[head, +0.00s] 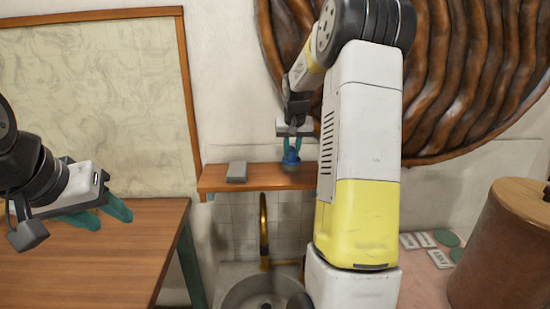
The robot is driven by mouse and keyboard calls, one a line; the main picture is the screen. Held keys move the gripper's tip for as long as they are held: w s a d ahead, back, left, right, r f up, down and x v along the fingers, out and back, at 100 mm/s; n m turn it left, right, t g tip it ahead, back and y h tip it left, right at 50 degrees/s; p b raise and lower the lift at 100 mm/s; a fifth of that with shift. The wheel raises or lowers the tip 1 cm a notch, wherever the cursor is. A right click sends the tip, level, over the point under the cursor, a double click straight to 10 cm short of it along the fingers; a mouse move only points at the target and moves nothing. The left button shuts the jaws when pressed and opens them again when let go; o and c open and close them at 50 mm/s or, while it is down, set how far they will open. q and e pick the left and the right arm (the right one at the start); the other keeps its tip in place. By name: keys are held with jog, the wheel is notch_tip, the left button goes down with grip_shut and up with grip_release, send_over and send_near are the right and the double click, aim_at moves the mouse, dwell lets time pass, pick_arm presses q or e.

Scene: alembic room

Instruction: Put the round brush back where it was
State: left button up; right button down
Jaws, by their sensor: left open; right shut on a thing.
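The round brush (291,162) is a small blue piece in the upper middle of the head view. My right gripper (292,146), with teal fingers, points down and is shut on it from above. The brush is at the wooden shelf (260,183), towards its right part. I cannot tell if it touches the shelf top. My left gripper (120,205) is open and empty, above the wooden table at the left.
A grey block (237,172) sits on the shelf, left of the brush. Below are a brass tap (264,230) and a round basin (240,295). A wooden table (100,260) stands left. A brown lidded drum (505,250) and small tiles (425,240) are at right.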

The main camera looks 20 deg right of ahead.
aim_at(291, 158)
jog(key=shift+f, duration=1.35)
jog(key=shift+f, duration=0.15)
jog(key=c, duration=1.3)
grip_release()
jog(key=shift+o, duration=0.2)
